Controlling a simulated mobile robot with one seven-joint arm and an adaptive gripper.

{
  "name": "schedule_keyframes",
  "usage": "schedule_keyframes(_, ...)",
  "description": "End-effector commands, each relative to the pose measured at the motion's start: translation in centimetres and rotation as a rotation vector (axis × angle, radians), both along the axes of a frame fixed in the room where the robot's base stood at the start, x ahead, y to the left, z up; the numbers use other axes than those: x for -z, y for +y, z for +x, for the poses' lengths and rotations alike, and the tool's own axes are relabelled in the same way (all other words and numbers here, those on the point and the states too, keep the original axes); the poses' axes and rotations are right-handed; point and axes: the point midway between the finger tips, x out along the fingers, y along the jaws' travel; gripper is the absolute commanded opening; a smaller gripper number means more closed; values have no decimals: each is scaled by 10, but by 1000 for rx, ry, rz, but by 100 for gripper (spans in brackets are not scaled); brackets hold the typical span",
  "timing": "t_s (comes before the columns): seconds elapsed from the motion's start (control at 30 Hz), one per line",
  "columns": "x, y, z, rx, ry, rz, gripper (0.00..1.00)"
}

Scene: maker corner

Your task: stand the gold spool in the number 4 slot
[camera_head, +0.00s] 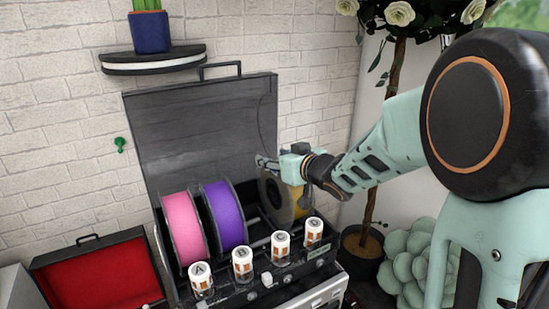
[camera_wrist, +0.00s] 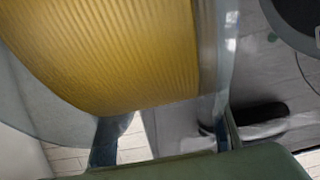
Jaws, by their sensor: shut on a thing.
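The gold spool (camera_head: 297,200) has grey side discs and stands roughly upright at the right part of the open black spool box (camera_head: 135,130). My gripper (camera_head: 272,163) is shut on its upper edge. In the wrist view the gold winding (camera_wrist: 110,50) fills the upper left, and the gripper's fingers (camera_wrist: 165,138) reach to its discs. A pink spool (camera_head: 184,228) and a purple spool (camera_head: 224,214) stand in the box left of it. I cannot tell whether the gold spool's lower edge rests in a slot. No slot number is readable.
An open red-lined case (camera_head: 100,278) lies at left. A shelf (camera_head: 152,60) with a potted cactus (camera_head: 149,28) is above. A plant trunk (camera_head: 382,150) and a succulent (camera_head: 408,255) stand at right.

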Motion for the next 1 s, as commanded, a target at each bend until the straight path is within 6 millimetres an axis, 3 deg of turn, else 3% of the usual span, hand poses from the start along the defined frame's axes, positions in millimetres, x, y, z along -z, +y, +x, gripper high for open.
schedule_keyframes(0.87,4,1,1,-2,-7,3,0)
schedule_keyframes(0.9,4,1,1,-2,-7,3,51)
schedule_keyframes(1.0,5,0,1,-1,-6,2,62)
